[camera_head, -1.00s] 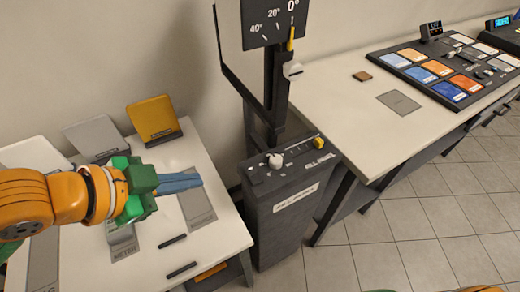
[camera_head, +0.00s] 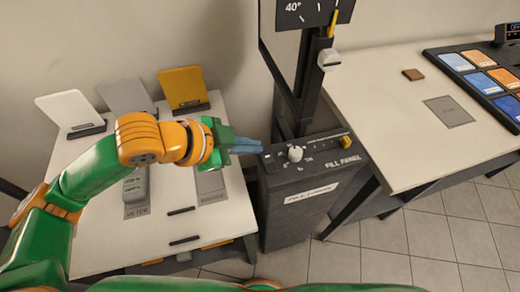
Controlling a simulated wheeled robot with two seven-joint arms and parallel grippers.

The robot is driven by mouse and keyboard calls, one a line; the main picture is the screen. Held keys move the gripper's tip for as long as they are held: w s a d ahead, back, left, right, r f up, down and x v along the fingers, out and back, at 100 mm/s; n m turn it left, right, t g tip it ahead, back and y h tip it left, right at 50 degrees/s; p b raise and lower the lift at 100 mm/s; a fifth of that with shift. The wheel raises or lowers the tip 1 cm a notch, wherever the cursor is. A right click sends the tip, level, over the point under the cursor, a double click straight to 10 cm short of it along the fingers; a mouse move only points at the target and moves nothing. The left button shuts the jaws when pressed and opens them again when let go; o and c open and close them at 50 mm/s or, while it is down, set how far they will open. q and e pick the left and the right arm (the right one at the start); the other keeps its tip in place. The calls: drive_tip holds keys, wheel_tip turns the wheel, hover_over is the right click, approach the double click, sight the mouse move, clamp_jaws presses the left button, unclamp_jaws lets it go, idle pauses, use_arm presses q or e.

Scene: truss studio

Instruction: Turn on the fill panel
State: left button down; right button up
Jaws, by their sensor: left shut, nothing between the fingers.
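The fill panel (camera_head: 315,200) is a dark box-shaped stand with "FILL PANEL" lettered on its top. Its top face carries a white round knob (camera_head: 295,153), a yellow slider piece (camera_head: 346,142) at the right and small marks between them. A small dark control (camera_head: 270,161) sits at the left of the top. My left gripper (camera_head: 260,146) is shut and empty, its blue fingers pointing right, with the tips at the panel's top left edge. I cannot tell if they touch it. My right gripper is not in view.
A post with an angle scale (camera_head: 310,12) rises behind the panel. A white table (camera_head: 110,240) on the left holds a grey meter (camera_head: 135,187) and several upright cards. Another table (camera_head: 400,150) on the right bears a brown block (camera_head: 413,74) and a colour-button board (camera_head: 475,75).

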sight(270, 153)
use_arm(q)
drive_tip(key=x, duration=0.3)
drive_tip(key=shift+d+f, duration=0.2)
drive_tip(key=shift+f, duration=0.05)
drive_tip(key=f, duration=0.1)
drive_tip(key=w+f, duration=0.1)
drive_tip(key=shift+a+f, duration=0.2)
drive_tip(key=shift+f, duration=0.1)
drive_tip(key=shift+w+a+f, duration=0.1)
drive_tip(key=shift+w+f, duration=0.1)
drive_tip(key=shift+f, duration=0.35)
